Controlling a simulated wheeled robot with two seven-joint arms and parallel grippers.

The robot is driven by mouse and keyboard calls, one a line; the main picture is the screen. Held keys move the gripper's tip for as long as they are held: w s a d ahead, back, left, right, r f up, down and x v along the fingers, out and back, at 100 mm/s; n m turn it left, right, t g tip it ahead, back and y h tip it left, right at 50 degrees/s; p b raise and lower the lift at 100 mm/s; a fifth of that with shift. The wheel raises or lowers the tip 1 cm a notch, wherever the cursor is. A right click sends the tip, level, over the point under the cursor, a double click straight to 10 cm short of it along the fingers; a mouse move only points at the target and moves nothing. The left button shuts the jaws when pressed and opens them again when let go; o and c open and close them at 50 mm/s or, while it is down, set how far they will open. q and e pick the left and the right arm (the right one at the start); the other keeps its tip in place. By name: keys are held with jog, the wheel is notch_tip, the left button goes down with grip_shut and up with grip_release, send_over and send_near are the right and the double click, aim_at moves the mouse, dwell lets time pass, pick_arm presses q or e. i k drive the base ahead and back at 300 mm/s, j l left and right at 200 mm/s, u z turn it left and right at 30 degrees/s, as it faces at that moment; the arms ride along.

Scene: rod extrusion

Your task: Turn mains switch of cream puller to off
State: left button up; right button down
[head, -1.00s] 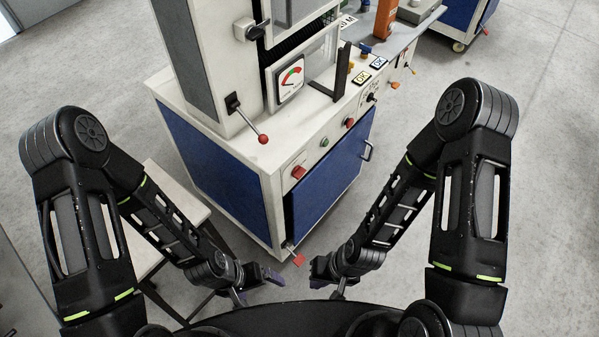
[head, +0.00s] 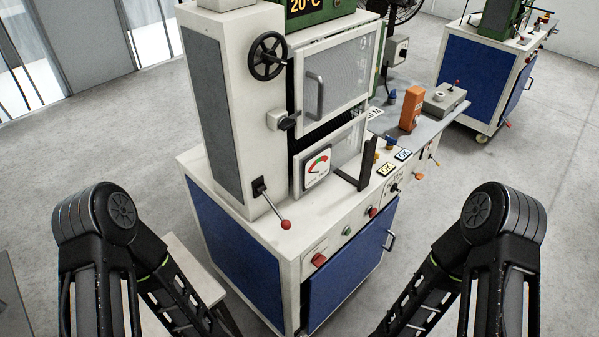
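The cream puller (head: 222,115) stands in front of me, a cream cabinet with blue side panels and a tall column. On its front panel are a red switch (head: 319,260) at the left end, a green button (head: 347,230), a red button (head: 372,211) and a black selector (head: 394,189). A dark rotary handle on a grey box (head: 288,122) sits on the column. Which one is the mains switch, and its setting, I cannot tell. Both my arms come in at the lower left and right; both grippers are below the picture.
A red-knobbed lever (head: 285,224) sticks out from the column base. A black handwheel (head: 267,56), mesh guard door (head: 337,72) and dial gauge (head: 317,168) are above. A pale bench (head: 180,262) stands left.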

aim_at(319, 260)
jog(key=k+l+z, duration=0.1)
jog(key=l, duration=0.65)
jog(key=k+l+z, duration=0.15)
jog(key=l, duration=0.6)
jog(key=k+l+z, duration=0.1)
jog(key=l, duration=0.65)
